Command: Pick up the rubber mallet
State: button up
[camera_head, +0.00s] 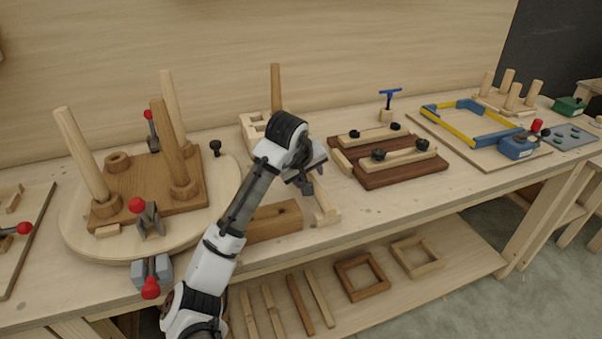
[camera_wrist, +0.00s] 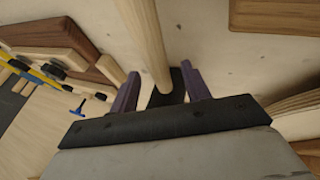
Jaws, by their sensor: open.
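The rubber mallet has a pale round wooden handle (camera_wrist: 147,45) and a dark head (camera_wrist: 165,92), both seen in the wrist view. The head lies between the two purple fingers of my gripper (camera_wrist: 160,86), which is open with a finger on either side. I cannot tell whether the fingers touch it. In the head view my gripper (camera_head: 309,180) is low over the bench and hides the mallet's head. A pale stick that looks like the handle (camera_head: 325,206) extends from under it toward the bench's front edge.
A brown wooden block (camera_head: 275,221) lies left of the mallet. A dark board with black-knobbed clamps (camera_head: 400,172) lies to the right. A round board with posts (camera_head: 75,230) fills the bench's left. The lower shelf (camera_head: 440,277) holds wooden frames and strips.

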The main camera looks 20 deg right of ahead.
jog(key=shift+b+x, duration=0.5)
jog(key=shift+x, duration=0.7)
jog(key=shift+r, duration=0.1)
grip_shut()
jog(key=shift+r, duration=0.1)
